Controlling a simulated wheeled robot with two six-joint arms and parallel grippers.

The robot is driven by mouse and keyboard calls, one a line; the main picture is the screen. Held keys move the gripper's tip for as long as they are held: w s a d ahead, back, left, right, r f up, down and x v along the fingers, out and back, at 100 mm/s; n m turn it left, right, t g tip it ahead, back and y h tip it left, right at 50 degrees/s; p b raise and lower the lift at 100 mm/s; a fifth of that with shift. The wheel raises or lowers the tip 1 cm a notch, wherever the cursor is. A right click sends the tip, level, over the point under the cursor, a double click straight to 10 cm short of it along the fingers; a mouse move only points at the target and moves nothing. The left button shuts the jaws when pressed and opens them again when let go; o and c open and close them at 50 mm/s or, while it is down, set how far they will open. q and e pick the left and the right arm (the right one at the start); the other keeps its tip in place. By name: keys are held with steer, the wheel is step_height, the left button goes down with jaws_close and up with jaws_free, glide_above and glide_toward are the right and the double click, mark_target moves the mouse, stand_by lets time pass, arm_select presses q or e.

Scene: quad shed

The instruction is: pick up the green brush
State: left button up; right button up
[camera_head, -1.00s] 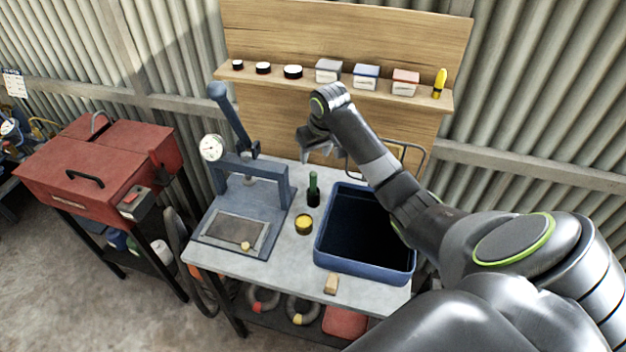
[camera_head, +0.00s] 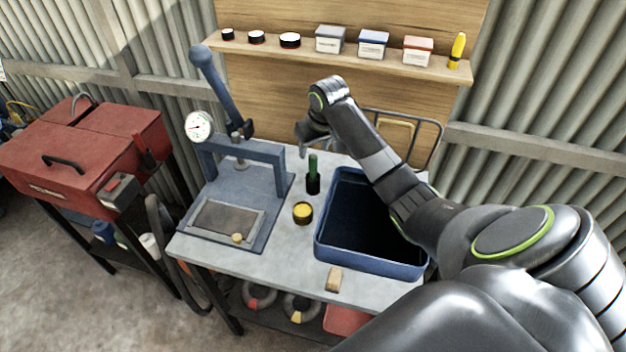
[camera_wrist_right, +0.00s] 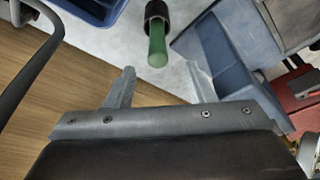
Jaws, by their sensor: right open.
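The green brush (camera_head: 313,167) stands upright on the grey bench top, its green handle up and its lower end in a dark holder or dark base. It also shows in the right wrist view (camera_wrist_right: 157,45), just beyond the gap between the fingers. My right gripper (camera_head: 306,139) is above and behind the brush in the head view, apart from it. In the right wrist view the right gripper (camera_wrist_right: 160,85) is open and empty, with its two fingers spread. My left gripper is in neither view.
A blue bin (camera_head: 370,265) stands right of the brush, and a blue-grey press (camera_head: 268,152) with a gauge stands left. A yellow-topped tin (camera_head: 302,213) and a tan block (camera_head: 334,279) are in front. A shelf (camera_head: 340,60) runs along the back board (camera_head: 290,100).

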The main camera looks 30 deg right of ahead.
mark_target(312, 163)
steer(key=shift+p+x, duration=0.3)
steer(key=shift+x, duration=0.8)
steer(key=x, duration=0.2)
steer(key=p+x, duration=0.1)
steer(key=x, duration=0.1)
steer(key=shift+s+d+f, duration=0.15)
steer(key=shift+f, duration=0.2)
steer(key=shift+f+p, duration=0.3)
steer(key=shift+f, duration=0.2)
jaws_close()
steer(key=shift+r, duration=0.1)
step_height(312, 163, up, 9)
steer(key=shift+f+b, duration=0.1)
steer(key=shift+b, duration=1)
steer(key=shift+r, duration=0.55)
